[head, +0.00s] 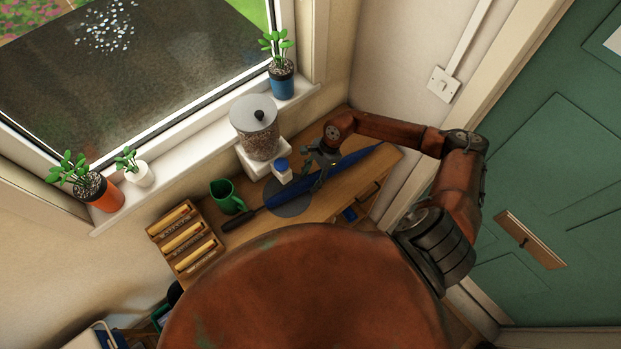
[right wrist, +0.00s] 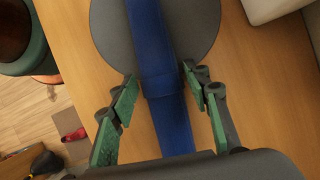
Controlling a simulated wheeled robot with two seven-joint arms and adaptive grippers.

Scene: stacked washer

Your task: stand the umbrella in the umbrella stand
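A closed blue umbrella (head: 348,163) with a dark handle lies flat and diagonally across the wooden table (head: 322,207). Its handle points to the lower left and its tip to the upper right. My right gripper (head: 318,176) is over the middle of the umbrella. In the right wrist view the fingers of my right gripper (right wrist: 160,85) are spread, one on each side of the blue umbrella (right wrist: 158,50), with gaps between. My left gripper is not in view. I cannot make out an umbrella stand in either view.
A grey round mat (head: 285,209) lies under the umbrella. Close by are a green mug (head: 226,197), a wooden rack (head: 186,238), a blue-capped container (head: 282,172) and a lidded jar (head: 256,130). Potted plants (head: 282,80) line the windowsill. A green door (head: 560,150) is at right.

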